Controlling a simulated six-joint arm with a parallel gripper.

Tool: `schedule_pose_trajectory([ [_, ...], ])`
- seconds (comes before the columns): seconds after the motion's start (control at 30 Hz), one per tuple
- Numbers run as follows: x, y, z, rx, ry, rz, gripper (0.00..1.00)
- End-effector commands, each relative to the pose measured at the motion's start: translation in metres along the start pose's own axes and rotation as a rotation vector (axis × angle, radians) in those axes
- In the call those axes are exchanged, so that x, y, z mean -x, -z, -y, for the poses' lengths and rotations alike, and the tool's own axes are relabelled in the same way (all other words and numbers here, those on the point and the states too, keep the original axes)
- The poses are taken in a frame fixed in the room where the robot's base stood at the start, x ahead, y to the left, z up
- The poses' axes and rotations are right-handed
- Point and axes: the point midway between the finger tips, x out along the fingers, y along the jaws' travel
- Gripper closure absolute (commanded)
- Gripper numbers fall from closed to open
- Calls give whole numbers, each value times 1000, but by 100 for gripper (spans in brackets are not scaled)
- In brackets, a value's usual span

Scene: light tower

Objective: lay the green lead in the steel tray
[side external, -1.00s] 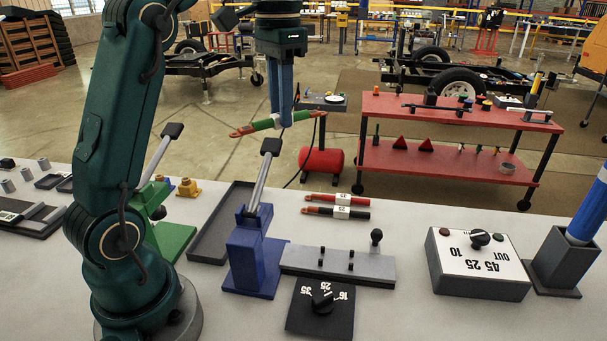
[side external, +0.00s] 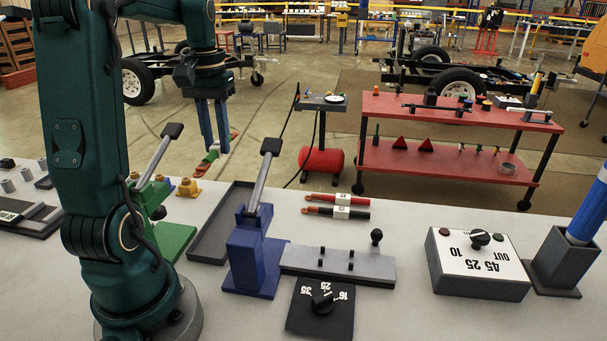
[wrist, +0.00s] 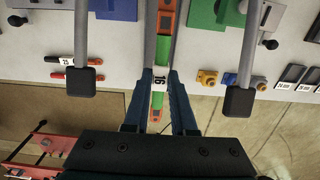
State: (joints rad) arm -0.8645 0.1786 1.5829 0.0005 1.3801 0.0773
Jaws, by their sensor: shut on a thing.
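The green lead (side external: 209,158) has copper-red ends and is gripped by my gripper (side external: 214,150), up in the air near the far end of the steel tray. In the wrist view, the green lead (wrist: 162,48) and its white label marked 16 show between the fingers of my gripper (wrist: 162,88). The long grey steel tray (side external: 203,242) lies on the bench between the green and blue stands. In the wrist view the tray's walls (wrist: 150,42) run on both sides of the lead, which points along it. The lead's exact height above the tray is unclear.
A blue stand (side external: 247,255) and a green stand (side external: 175,238) flank the tray; their raised levers end in black knobs (side external: 272,146) (side external: 173,130). Red and black leads (side external: 336,204) lie to the right. Yellow fittings (side external: 188,187) sit left of the tray's far end.

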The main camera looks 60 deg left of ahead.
Motion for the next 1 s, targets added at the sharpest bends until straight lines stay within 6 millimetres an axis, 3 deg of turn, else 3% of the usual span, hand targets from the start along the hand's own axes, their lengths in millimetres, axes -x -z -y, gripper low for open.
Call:
schedule_pose_trajectory([
  [0.1,-27,-2,0,-1,-1,9,100],
  [0.37,-62,-1,0,-2,0,5,100],
  [0.6,-106,-2,0,-2,-1,8,100],
  [1.0,-151,-1,0,-2,-1,5,100],
])
